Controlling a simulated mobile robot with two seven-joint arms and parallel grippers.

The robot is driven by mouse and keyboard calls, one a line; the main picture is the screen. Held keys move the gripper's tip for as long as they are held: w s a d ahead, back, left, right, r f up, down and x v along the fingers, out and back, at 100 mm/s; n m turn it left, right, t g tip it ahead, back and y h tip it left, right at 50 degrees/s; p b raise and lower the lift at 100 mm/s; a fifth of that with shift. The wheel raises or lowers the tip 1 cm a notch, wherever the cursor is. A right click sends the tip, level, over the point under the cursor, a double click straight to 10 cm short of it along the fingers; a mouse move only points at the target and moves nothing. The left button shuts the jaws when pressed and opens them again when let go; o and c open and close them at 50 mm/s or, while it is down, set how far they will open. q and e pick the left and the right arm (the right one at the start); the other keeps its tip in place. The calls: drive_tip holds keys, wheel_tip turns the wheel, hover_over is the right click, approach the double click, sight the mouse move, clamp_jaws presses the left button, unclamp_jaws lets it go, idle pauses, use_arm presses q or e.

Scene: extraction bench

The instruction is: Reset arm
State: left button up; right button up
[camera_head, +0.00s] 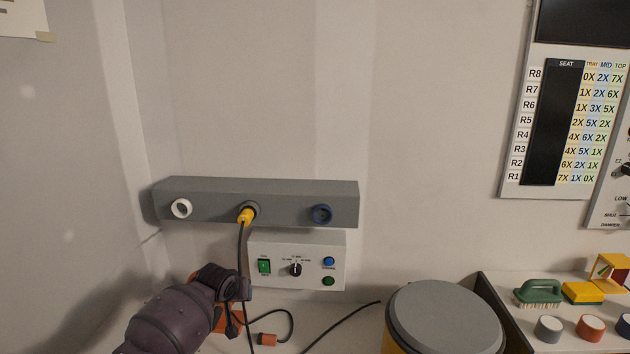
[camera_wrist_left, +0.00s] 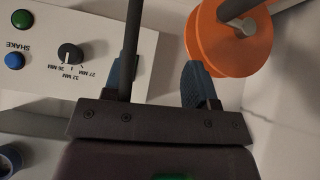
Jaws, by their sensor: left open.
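My left arm (camera_head: 170,325) comes in from the lower left in the head view. Its gripper (camera_head: 236,284) is beside the left end of the white control box (camera_head: 315,258). In the left wrist view the jaws (camera_wrist_left: 160,85) stand apart, with one bluish fingertip clear. A dark cable (camera_wrist_left: 131,45) runs across the other finger; I cannot tell whether they touch. In the head view the cable hangs from a yellow plug (camera_head: 246,215) in the middle socket of the grey bar (camera_head: 290,190). My right gripper does not show.
An orange spool-like object (camera_wrist_left: 235,35) is close beside the left jaw. An orange cable end (camera_head: 266,339) lies on the bench. A grey-lidded drum (camera_head: 440,305) stands right of centre. A tray (camera_head: 490,285) holds a green brush (camera_head: 539,292) and coloured caps.

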use_arm(q)
drive_tip(key=s+d+m+t+h, duration=0.1)
drive_tip(key=s+m+t+h, duration=0.4)
drive_tip(key=s, duration=1.3)
drive_tip(key=s+a+f+n+y, duration=0.2)
drive_tip(key=s+f, duration=0.4)
drive_tip(key=s, duration=0.7)
drive_tip(key=s+a+f+n+g+y, duration=0.1)
drive_tip(key=s+a+f+y, duration=0.3)
drive_tip(key=s, duration=0.9)
drive_tip(key=shift+s+a+f+n, duration=0.25)
drive_tip(key=shift+a+f+n, duration=0.15)
drive_tip(key=shift+a+f, duration=0.55)
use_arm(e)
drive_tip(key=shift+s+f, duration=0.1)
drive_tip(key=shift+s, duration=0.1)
